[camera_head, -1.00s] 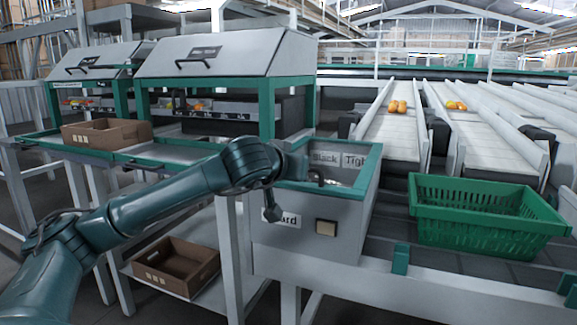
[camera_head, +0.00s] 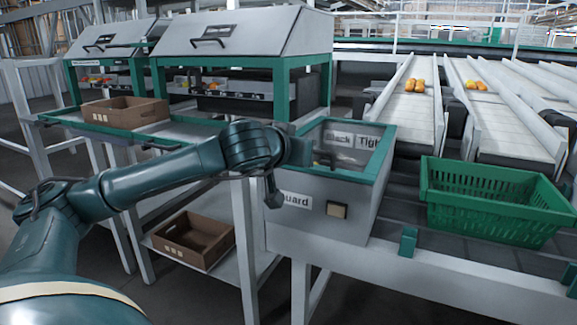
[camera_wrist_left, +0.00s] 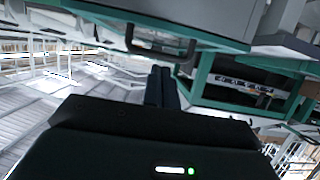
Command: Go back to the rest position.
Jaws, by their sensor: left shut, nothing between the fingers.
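My left arm (camera_head: 150,178) comes in from the left of the head view, bent, with its wrist in front of the grey guard box (camera_head: 335,219). In the left wrist view the two dark fingers of my left gripper (camera_wrist_left: 161,76) lie together, shut and empty. They touch nothing that I can see. The fingertips are hard to make out in the head view. My right gripper is in neither view.
The green-rimmed guard box stands close beside my left wrist. A green crate (camera_head: 497,213) is to the right, before white conveyor lanes (camera_head: 405,113) carrying orange-yellow produce. A cardboard box (camera_head: 150,114) sits on the left bench; another (camera_head: 190,252) lies on the lower shelf.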

